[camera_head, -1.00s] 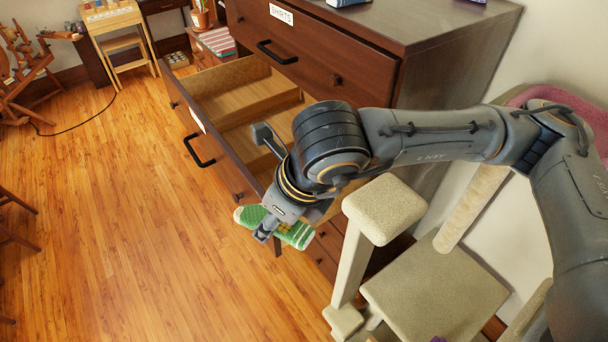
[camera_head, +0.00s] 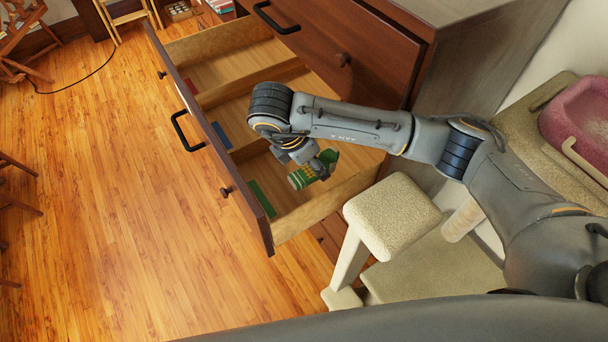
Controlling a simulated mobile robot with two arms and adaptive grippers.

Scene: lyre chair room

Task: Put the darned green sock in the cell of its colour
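The darned green sock (camera_head: 303,178) is in my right gripper (camera_head: 318,168), bunched, with green showing on both sides of the fingers. The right gripper appears shut on it, though the fingers are small and partly hidden. It hangs over the nearest cell of the open drawer (camera_head: 330,200). A green patch (camera_head: 262,198) lies at the front inside of that cell. A blue patch (camera_head: 222,135) marks the middle cell. My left gripper is not in view.
The drawer's dark front has a black handle (camera_head: 187,131). A closed drawer (camera_head: 340,50) overhangs the back of the open one. A beige cat-tree post (camera_head: 392,215) stands close to the drawer's near side. Open wooden floor (camera_head: 130,220) lies to the left.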

